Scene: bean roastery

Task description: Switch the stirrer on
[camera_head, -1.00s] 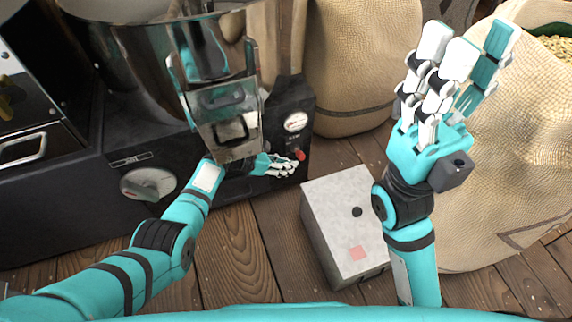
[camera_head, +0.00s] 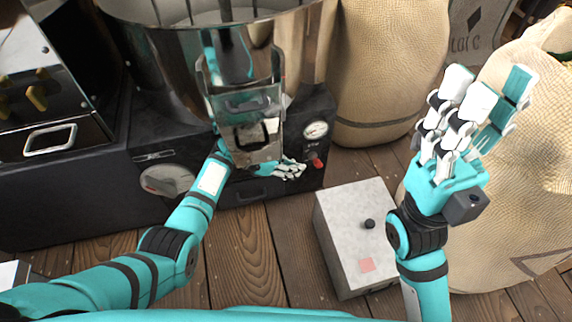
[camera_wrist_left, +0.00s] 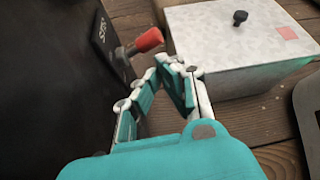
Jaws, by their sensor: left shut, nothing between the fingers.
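The stirrer control appears to be a red-tipped lever (camera_head: 317,164) on the front of the black machine, below a round gauge. My left gripper (camera_head: 297,170) is shut and empty, just left of the lever in the head view. In the left wrist view its fingertips (camera_wrist_left: 168,64) are close to the red tip; I cannot tell whether they touch. My right gripper (camera_head: 480,95) is raised, fingers spread and empty, away from the machine.
A large steel bowl (camera_head: 165,60) sits above the black machine. A grey box (camera_head: 340,215) with a black knob and a pink square stands on the wooden floor between my arms. Burlap sacks (camera_head: 380,75) stand behind and to the right. Bare floorboards (camera_head: 240,245) lie in front.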

